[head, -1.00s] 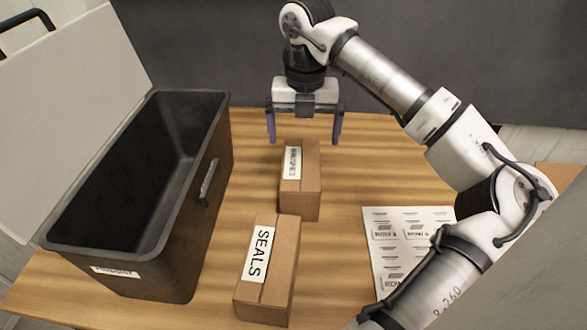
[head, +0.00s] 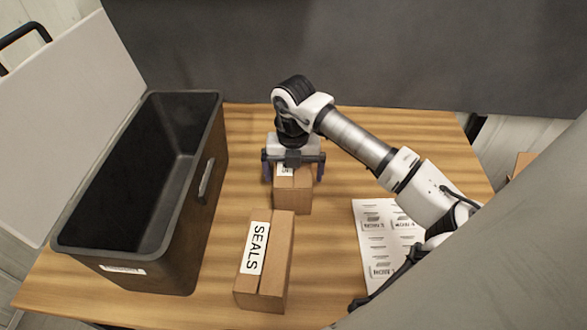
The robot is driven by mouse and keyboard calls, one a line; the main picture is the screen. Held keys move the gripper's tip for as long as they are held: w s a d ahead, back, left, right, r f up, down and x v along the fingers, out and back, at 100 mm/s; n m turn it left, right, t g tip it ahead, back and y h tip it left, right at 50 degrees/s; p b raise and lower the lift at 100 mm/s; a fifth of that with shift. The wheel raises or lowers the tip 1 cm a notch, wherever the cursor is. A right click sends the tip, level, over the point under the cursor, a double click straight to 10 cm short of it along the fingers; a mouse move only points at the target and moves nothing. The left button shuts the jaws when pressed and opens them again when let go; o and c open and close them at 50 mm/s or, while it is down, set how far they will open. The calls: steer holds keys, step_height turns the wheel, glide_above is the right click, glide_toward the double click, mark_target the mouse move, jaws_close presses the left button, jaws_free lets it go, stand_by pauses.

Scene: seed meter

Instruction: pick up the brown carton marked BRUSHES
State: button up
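The brown carton marked BRUSHES (head: 292,199) stands on the table behind the SEALS carton. Its label is mostly hidden under my gripper now; only a bit of white shows. My gripper (head: 293,172) points down over the carton's far part, with one blue finger on the left side and one on the right side. The fingers are spread wider than the carton. I cannot tell whether they touch it.
A brown carton marked SEALS (head: 265,262) stands nearer on the table (head: 330,250). A black open box (head: 160,235) with its pale lid (head: 75,110) raised stands at the left. A printed sheet (head: 378,240) lies at the right, partly behind my arm.

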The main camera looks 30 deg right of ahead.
steer(key=c, duration=1.3)
steer(key=shift+c, duration=0.7)
